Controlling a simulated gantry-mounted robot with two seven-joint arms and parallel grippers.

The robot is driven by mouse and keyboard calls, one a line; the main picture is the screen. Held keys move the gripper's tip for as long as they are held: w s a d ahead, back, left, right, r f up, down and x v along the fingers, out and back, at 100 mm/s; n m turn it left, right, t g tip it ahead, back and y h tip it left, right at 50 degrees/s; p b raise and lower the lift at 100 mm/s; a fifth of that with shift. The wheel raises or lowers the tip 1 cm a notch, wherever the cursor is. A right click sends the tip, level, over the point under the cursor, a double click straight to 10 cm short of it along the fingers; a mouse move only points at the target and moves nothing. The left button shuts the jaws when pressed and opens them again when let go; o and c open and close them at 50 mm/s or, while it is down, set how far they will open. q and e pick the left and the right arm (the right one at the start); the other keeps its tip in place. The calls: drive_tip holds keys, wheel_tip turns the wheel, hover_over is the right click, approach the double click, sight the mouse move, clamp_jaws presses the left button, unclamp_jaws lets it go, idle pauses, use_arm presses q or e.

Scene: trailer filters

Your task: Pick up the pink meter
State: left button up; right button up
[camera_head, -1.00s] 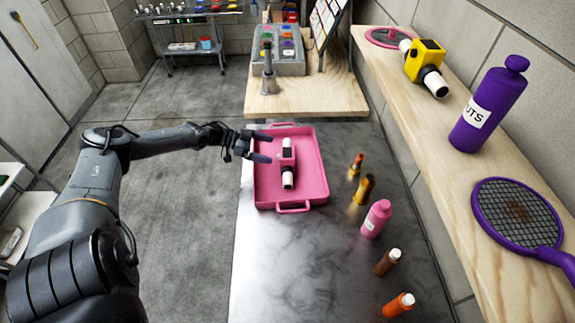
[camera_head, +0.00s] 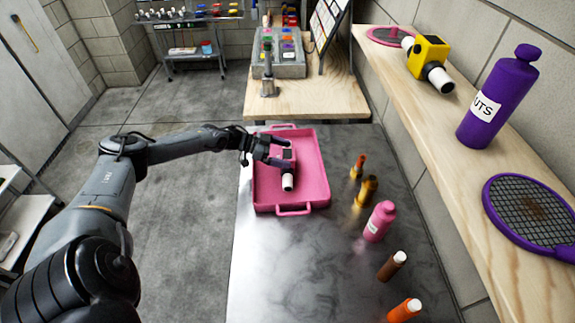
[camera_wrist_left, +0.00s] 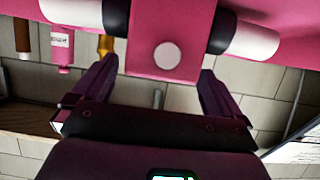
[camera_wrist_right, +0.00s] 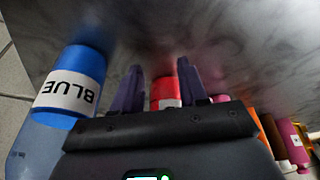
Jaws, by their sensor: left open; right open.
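The pink meter (camera_head: 289,157) has a pink body with a dark screen and a white end, and lies in the pink tray (camera_head: 320,190). My left gripper (camera_head: 281,152) is at the meter with its fingers either side of the body. In the left wrist view, the meter's pink body (camera_wrist_left: 168,40) with a pale round spot is ahead of and between the open fingers (camera_wrist_left: 155,75), with a visible gap on each side. My right gripper (camera_wrist_right: 162,78) is open. It shows only in the right wrist view, away from the meter.
Several bottles, including a pink one (camera_head: 379,221) and an orange one (camera_head: 404,310), stand along the right of the metal table (camera_head: 290,265). The shelf at right holds a yellow meter (camera_head: 428,60). A blue bottle (camera_wrist_right: 75,80) and a red one (camera_wrist_right: 165,92) are near my right gripper.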

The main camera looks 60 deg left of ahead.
use_arm(q)
drive_tip(key=shift+w, duration=0.1)
drive_tip(key=shift+c, duration=0.5)
drive_tip(key=c, duration=1.2)
drive_tip(key=shift+c, duration=0.9)
drive_tip(key=shift+r, duration=0.15)
